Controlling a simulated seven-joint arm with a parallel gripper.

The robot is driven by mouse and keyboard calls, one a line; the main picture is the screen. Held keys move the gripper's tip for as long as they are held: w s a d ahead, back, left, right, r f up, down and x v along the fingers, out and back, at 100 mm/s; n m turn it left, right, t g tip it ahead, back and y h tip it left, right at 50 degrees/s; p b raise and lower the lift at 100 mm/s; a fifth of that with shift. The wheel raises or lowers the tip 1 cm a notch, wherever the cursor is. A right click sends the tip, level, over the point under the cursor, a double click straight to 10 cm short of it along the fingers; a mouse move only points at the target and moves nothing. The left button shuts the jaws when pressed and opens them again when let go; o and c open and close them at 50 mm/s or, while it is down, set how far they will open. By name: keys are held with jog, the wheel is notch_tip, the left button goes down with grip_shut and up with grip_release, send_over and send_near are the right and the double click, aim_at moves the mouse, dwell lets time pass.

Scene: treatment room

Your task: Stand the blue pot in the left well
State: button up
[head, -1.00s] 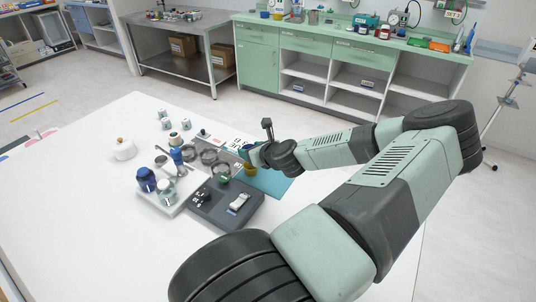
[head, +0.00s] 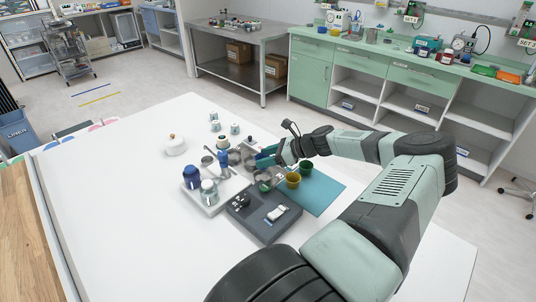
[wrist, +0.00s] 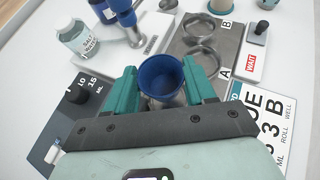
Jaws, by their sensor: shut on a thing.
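My gripper (wrist: 160,90) is shut on the blue pot (wrist: 160,76), which sits upright and open-topped between the teal fingers. In the head view my gripper (head: 265,158) is above the metal rings, and the pot is hard to make out there. The grey plate (wrist: 228,47) carries two metal ring wells marked A and B, the A ring (wrist: 207,62) and the B ring (wrist: 198,26). Both look empty, just beyond and to the right of the pot in the wrist view. The pot appears apart from both. What lies directly beneath it is partly hidden.
A yellow pot (head: 292,181) and a green pot (head: 305,168) stand on the teal mat (head: 322,194). A dark device (head: 266,222) lies in front. A salt jar (wrist: 78,38) and a blue-topped upright tool (wrist: 122,14) stand close left.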

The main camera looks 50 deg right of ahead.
jog(key=shift+f, duration=2.1)
jog(key=shift+r, duration=0.25)
jog(key=shift+r, duration=0.6)
jog(key=shift+r, duration=0.35)
dwell(0.6)
jog(key=shift+r, duration=0.35)
jog(key=shift+r, duration=0.1)
dwell(0.7)
jog(key=o, duration=0.7)
jog(key=shift+o, duration=0.2)
